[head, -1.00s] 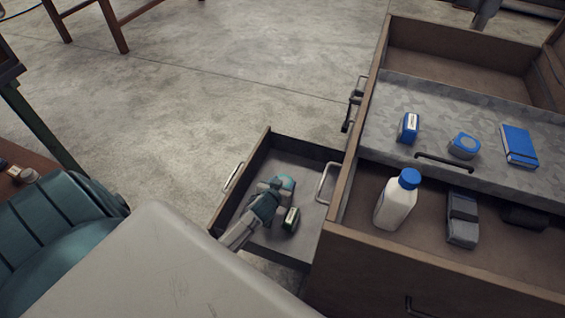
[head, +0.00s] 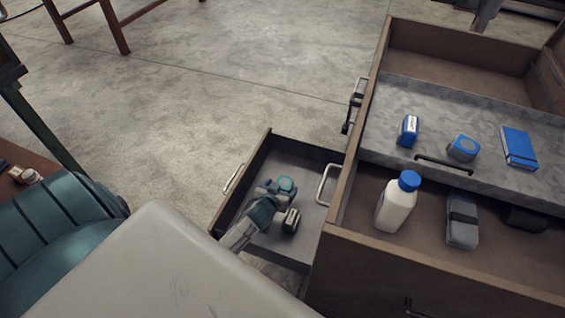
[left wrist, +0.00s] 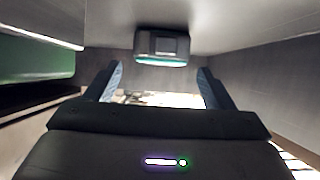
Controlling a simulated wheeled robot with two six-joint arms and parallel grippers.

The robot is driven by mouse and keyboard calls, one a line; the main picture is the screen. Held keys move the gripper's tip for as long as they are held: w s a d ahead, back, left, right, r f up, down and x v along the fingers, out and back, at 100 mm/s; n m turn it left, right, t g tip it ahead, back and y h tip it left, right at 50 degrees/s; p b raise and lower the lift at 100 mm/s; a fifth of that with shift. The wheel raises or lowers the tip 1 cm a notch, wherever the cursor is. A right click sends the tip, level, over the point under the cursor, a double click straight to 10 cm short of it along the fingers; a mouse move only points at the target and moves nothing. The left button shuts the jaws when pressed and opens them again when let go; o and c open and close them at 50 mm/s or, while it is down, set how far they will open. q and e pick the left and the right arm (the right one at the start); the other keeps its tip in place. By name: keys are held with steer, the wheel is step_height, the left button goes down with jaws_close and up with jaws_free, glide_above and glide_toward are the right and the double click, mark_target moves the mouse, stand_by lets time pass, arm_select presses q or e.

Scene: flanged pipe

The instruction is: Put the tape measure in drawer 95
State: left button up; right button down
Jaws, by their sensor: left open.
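A rounded teal-and-grey object (head: 286,184), which looks like a tape measure, lies in the small open drawer (head: 305,246). My left gripper (head: 274,192) reaches down into this drawer, right beside that object. In the left wrist view the same object (left wrist: 161,46) is ahead of the open fingers (left wrist: 158,88), centred between them and apart from them. No number can be read on the drawer. My right gripper is not in view.
The cabinet at right holds a white bottle (head: 396,203), a blue-topped round item (head: 463,147), a blue box (head: 408,130) and a blue notebook (head: 519,146).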

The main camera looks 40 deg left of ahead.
arm_select(q)
steer(key=v, duration=0.5)
